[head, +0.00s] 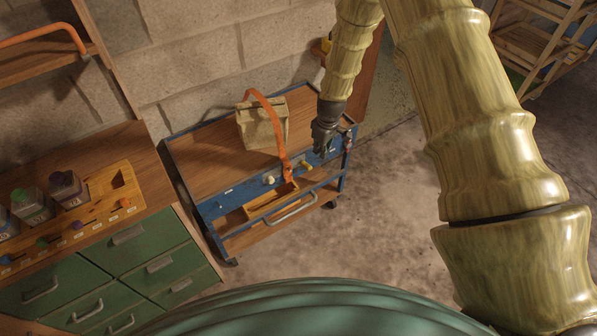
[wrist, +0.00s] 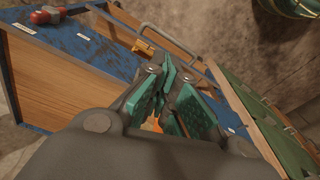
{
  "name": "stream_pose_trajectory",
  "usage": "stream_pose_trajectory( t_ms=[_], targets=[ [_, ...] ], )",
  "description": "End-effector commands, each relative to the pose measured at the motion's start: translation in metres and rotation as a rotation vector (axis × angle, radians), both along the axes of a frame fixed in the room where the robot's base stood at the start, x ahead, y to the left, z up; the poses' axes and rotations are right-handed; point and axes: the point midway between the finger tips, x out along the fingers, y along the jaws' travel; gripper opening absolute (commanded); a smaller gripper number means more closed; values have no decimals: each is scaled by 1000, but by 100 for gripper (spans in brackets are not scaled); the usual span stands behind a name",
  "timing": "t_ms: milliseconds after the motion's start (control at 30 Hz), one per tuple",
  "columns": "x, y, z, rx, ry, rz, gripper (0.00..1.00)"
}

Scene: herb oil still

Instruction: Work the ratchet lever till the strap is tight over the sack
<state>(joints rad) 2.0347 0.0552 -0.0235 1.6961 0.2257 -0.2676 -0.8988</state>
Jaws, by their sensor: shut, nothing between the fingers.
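The tan sack (head: 258,128) stands upright on the cart's wooden top. The orange strap (head: 270,110) arches over the sack and runs down to the cart's front edge; I cannot tell how tight it is. At its lower end is a small orange piece (head: 287,174), probably the ratchet, too small to make out its lever's angle. My gripper (head: 321,152) is right of the strap, above the cart's front right part. In the wrist view my gripper (wrist: 172,100) has its teal fingers closed and empty. A bit of orange (wrist: 152,125) shows behind them, mostly hidden.
The blue cart (head: 210,208) has a front handle (head: 292,210) and a yellow piece (head: 306,165) near its front edge. The wrist view shows a red fitting (wrist: 48,15) on the blue frame. Green drawers (head: 130,245) stand at left. The floor right of the cart is clear.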

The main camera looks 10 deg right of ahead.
Motion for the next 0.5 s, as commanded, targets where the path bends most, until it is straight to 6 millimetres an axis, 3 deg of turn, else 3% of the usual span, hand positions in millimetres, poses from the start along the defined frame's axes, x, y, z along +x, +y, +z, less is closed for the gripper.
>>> stream_pose_trajectory(
  t_ms=[500],
  targets=[
    [17, 17, -29, 10, 11, 4, 0]
  ],
)
